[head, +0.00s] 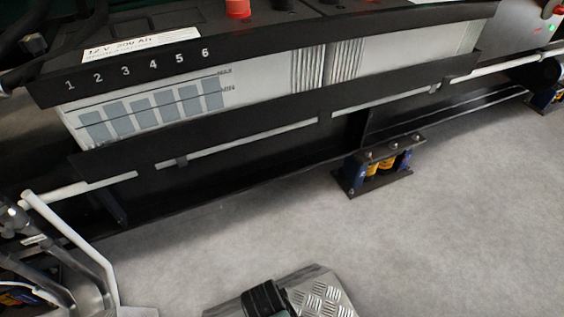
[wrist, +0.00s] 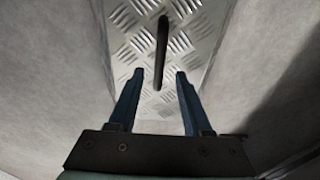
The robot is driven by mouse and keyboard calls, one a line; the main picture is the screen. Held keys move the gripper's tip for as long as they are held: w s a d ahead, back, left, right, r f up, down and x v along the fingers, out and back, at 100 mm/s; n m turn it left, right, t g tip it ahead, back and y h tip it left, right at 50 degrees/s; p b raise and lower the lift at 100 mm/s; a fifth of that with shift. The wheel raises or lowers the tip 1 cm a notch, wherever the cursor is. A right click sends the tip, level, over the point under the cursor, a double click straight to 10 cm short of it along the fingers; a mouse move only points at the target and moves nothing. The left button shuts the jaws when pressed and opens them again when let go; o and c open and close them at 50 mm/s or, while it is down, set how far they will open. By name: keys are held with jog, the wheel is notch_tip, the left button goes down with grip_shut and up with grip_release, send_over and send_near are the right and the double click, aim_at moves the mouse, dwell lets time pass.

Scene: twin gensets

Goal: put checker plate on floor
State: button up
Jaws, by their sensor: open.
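The checker plate (wrist: 205,20) is silver metal with a raised tread pattern. In the wrist view it lies beyond my fingers, with a dark bar-like handle (wrist: 162,45) running along its middle. My gripper (wrist: 159,73) is open, with one blue finger on each side of the handle's near end in the picture. I see no contact, and the depth between fingers and handle is unclear. In the head view the plate (head: 318,296) shows at the bottom edge, partly cut off and partly covered by a dark rounded part of my arm. Whether it rests on the floor cannot be told.
Grey floor (head: 440,230) is clear around the plate in the head view. A black frame rail (head: 240,180) with a numbered battery (head: 150,112) runs across behind it. A spring mount (head: 380,168) stands under the rail. Metal pipes (head: 75,240) are at the lower left.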

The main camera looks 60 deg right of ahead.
jog(key=r+p, duration=0.1)
jog(key=r, duration=0.2)
jog(key=r+p, duration=0.1)
jog(key=r, duration=0.1)
jog(key=shift+w+a+r+p, duration=0.15)
jog(key=shift+a+r+p, duration=0.15)
